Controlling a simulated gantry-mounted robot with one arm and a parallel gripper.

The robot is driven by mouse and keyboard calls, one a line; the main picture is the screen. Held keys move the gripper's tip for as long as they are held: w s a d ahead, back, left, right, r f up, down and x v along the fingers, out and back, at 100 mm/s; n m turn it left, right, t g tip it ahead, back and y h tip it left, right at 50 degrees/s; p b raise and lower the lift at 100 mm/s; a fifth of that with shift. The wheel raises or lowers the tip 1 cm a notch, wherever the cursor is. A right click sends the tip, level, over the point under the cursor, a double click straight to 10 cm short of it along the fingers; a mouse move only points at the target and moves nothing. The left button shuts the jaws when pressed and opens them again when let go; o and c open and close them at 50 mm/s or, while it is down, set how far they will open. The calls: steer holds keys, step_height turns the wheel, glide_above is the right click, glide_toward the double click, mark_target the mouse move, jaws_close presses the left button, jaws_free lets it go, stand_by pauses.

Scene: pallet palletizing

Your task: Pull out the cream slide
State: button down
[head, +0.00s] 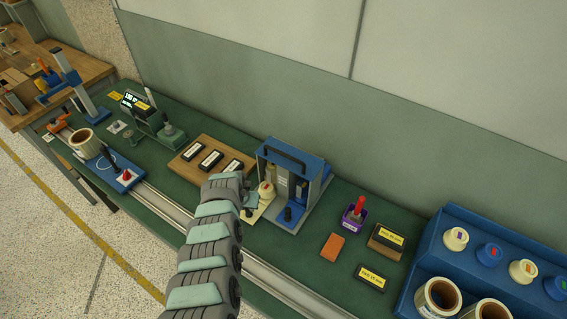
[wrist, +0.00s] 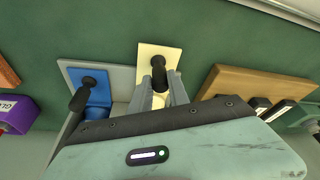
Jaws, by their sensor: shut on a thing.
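The cream slide (wrist: 148,54) juts out of the front of a blue and grey fixture (head: 311,163), and its plate also shows in the head view (head: 257,211). A black knob (wrist: 158,62) stands on the slide. My gripper (wrist: 160,80) is shut on this knob, with a grey finger on each side; the fingers hide its lower part. A blue slide (wrist: 75,74) with its own black knob lies beside the cream one in the same fixture. In the head view my arm partly covers the gripper and slide.
A wooden board (head: 191,169) with several black labelled blocks lies left of the fixture. A purple holder (head: 353,217) and an orange block (head: 332,246) are to its right. A metal rail (head: 276,281) runs along the bench front.

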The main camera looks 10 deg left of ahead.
steer(key=s+p, duration=0.2)
steer(key=s+a+p, duration=0.1)
steer(key=p, duration=0.2)
steer(key=s+a+p, duration=0.1)
steer(key=s+p, duration=0.1)
steer(key=shift+s+r, duration=0.3)
steer(key=shift+s, duration=0.05)
steer(key=shift+s+a+f+p, duration=0.1)
steer(key=shift+s+f+p, duration=0.2)
steer(key=shift+p, duration=0.2)
steer(key=c, duration=1.2)
jaws_free()
steer(key=shift+o, duration=0.2)
steer(key=shift+r, duration=0.1)
step_height(320, 180, up, 7)
steer(key=p, duration=0.7)
